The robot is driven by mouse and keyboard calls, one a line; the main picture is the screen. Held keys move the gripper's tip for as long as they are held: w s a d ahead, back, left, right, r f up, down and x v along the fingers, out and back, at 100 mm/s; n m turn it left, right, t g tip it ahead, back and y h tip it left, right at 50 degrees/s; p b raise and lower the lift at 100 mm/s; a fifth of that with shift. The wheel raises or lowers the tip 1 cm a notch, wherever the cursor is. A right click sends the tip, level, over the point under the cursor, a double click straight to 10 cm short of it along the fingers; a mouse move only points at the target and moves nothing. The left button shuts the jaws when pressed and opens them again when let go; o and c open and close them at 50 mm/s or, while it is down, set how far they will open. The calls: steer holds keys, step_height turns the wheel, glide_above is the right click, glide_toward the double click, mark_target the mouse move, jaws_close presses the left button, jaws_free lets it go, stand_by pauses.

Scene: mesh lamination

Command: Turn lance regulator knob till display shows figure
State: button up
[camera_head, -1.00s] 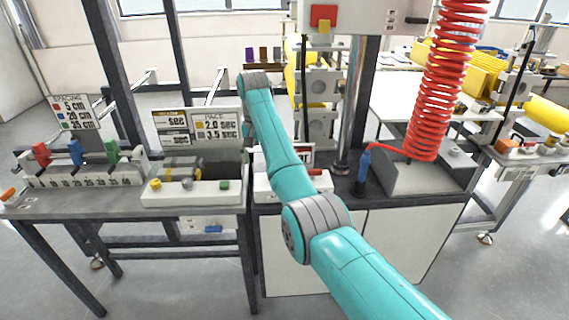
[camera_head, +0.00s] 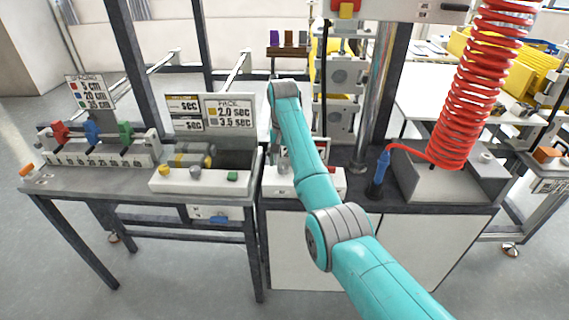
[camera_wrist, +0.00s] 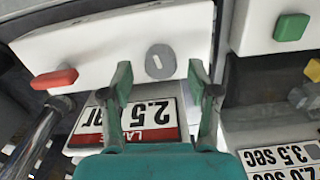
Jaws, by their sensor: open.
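A grey round knob with a pale slot mark (camera_wrist: 160,62) sits on a white box (camera_wrist: 90,45) in the wrist view. My gripper (camera_wrist: 161,82) is open, its two green fingers reaching toward the knob, one on each side; I cannot tell whether they touch it. A card with a red band (camera_wrist: 140,122) reads "2.5 bar", upside down, between the fingers. The white box also shows in the head view (camera_head: 328,184), partly behind my arm. No lit display on the regulator is clear to me.
A red button (camera_wrist: 54,79) is left of the knob. A white box with a green button (camera_wrist: 291,27) stands at right in the wrist view. A blue lance (camera_head: 380,172) on a red coiled hose (camera_head: 470,95) stands right of my arm in the head view.

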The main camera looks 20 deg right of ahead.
steer(key=shift+f, duration=0.9)
steer(key=c, duration=1.2)
steer(key=shift+o, duration=0.2)
steer(key=shift+n, duration=0.4)
steer(key=n, duration=0.5)
steer(key=shift+n, duration=0.4)
steer(key=n, duration=0.6)
steer(key=shift+n, duration=0.4)
